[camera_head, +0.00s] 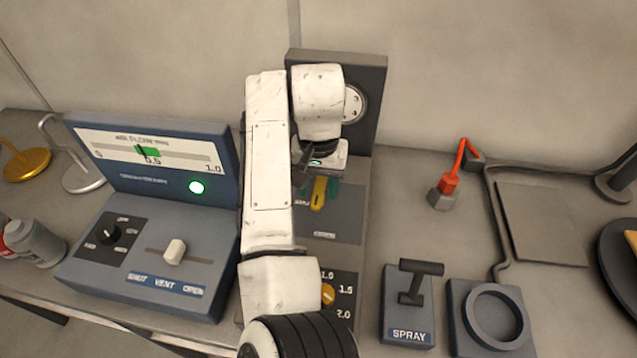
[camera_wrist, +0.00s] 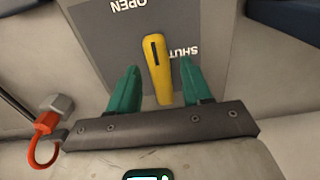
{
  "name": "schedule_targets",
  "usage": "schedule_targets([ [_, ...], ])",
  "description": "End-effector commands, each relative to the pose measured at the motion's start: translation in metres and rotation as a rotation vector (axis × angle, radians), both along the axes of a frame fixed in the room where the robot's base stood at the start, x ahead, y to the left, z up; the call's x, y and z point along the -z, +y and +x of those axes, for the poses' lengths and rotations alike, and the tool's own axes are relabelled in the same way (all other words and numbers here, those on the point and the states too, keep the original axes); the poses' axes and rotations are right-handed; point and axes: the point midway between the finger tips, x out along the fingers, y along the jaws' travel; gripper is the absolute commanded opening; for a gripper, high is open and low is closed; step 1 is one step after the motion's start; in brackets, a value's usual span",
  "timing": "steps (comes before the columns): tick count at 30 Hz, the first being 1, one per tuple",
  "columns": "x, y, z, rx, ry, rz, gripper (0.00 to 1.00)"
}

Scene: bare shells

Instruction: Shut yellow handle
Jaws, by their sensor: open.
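The yellow handle (camera_wrist: 157,70) lies on a grey plate (camera_wrist: 105,40) lettered OPEN and SHUT in the wrist view. The handle's lower end lies between the two green fingers of my gripper (camera_wrist: 163,85), which are apart with a gap on each side. In the head view the handle (camera_head: 318,193) shows below my gripper (camera_head: 318,186), partly hidden by my arm.
A console with a gauge (camera_head: 150,152) and a white slider (camera_head: 174,251) stands at left. A SPRAY lever (camera_head: 415,280), a round ring (camera_head: 493,317) and a red-and-grey hook piece (camera_head: 448,186) are at right. A dark upright panel (camera_head: 370,75) stands behind my gripper.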

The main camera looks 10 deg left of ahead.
Motion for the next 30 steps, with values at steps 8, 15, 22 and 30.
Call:
schedule_targets([
  [8,0.0006,0.0002,-0.0001,0.0,0.0,0.0,0.45],
  [15,0.0003,0.0002,-0.0001,0.0,0.0,0.0,0.22],
  [22,0.0002,0.0001,0.0,0.0,0.0,0.0,0.0],
  [30,-0.0003,0.0002,0.0,0.011,0.0,0.0,0.0],
])
